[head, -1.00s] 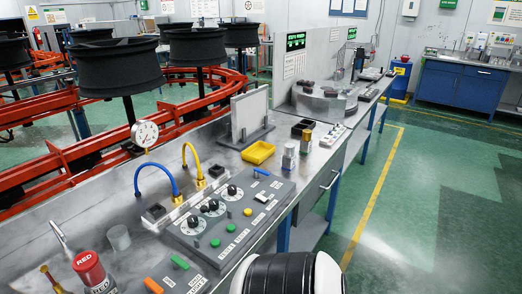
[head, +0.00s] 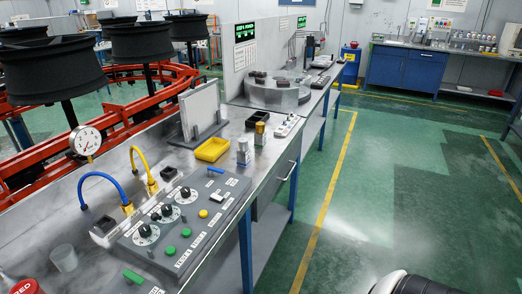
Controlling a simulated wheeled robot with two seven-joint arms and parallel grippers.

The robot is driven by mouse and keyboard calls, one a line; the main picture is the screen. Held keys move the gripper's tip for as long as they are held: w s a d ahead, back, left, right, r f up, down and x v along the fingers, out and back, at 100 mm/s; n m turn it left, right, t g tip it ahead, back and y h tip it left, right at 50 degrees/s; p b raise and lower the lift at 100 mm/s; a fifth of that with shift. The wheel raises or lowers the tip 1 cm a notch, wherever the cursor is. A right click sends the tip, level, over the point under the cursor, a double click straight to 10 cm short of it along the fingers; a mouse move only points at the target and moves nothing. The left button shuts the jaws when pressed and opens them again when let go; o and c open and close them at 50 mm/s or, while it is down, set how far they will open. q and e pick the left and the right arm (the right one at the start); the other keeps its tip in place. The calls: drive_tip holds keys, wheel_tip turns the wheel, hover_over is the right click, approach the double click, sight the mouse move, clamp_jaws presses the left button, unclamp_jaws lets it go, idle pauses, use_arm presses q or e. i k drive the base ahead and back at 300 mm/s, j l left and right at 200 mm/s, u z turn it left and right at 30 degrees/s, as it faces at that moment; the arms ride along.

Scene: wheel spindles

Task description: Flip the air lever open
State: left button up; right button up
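A grey control panel (head: 185,222) lies on the metal workbench. It carries several black knobs (head: 148,233), round green buttons (head: 170,250), a yellow button (head: 203,213) and a white switch (head: 217,197). A small blue lever (head: 216,169) lies flat at its far edge, and a green lever (head: 133,277) sits at the near left. I cannot tell which of these is the air lever. A blue hose (head: 98,175) and a yellow hose (head: 140,154) arch up behind the panel. Neither gripper is in view; only a dark part of my arm shows at the bottom right.
A yellow tray (head: 212,149), small bottles (head: 243,153) and an upright grey plate (head: 200,106) stand beyond the panel. A pressure gauge (head: 86,141) is behind the hoses. The green floor at right is clear.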

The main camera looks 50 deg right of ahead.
sight(210, 169)
drive_tip(key=i+l+z, duration=0.1)
drive_tip(key=l+z, duration=0.3)
drive_tip(key=i+l+z, duration=0.15)
drive_tip(key=l+z, duration=0.3)
drive_tip(key=j, duration=0.1)
